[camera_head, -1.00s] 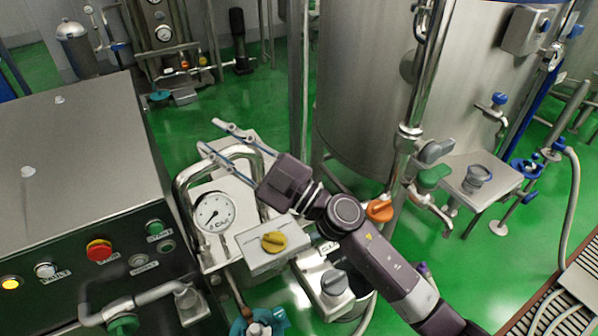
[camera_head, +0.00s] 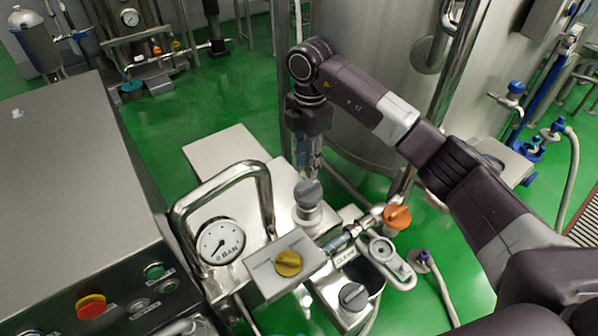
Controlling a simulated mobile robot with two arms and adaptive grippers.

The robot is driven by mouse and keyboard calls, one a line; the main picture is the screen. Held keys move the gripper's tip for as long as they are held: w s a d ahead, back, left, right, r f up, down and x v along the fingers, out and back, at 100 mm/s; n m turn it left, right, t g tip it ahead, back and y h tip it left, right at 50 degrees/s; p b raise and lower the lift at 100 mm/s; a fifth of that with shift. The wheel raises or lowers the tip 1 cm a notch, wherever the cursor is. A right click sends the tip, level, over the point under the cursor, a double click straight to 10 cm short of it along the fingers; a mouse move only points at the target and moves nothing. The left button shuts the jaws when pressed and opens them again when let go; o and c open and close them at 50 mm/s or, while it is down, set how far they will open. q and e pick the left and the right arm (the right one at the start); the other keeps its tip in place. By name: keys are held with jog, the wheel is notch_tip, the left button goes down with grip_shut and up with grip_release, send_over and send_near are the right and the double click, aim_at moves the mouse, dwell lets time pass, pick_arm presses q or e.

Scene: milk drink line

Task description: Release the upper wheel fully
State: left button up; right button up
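My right gripper (camera_head: 308,172) points downward in the middle of the view, in front of the big steel tank. Its fingertips are just above or at a grey round knob (camera_head: 308,194) on the valve assembly; I cannot tell whether they touch it. The fingers look close together from this side, and their gap is not clear. A yellow knob (camera_head: 289,263) sits on a metal box lower left, and a second grey knob (camera_head: 353,296) sits lower down. Which of these is the upper wheel is not clear. My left gripper is out of view.
A pressure gauge (camera_head: 220,242) and a bent steel pipe (camera_head: 222,178) stand left of the knobs. An orange handle (camera_head: 397,217) is to the right. A control cabinet (camera_head: 62,190) fills the left side. The tank (camera_head: 375,125) stands close behind my gripper.

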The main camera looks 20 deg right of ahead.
aim_at(308, 185)
jog(key=shift+d+f, duration=0.2)
jog(key=shift+d, duration=0.1)
jog(key=f, duration=0.2)
jog(key=f+p, duration=0.1)
jog(key=f, duration=0.1)
jog(key=f+p, duration=0.1)
jog(key=f, duration=0.1)
jog(key=shift+s, duration=0.3)
jog(key=shift+f, duration=0.45)
grip_shut()
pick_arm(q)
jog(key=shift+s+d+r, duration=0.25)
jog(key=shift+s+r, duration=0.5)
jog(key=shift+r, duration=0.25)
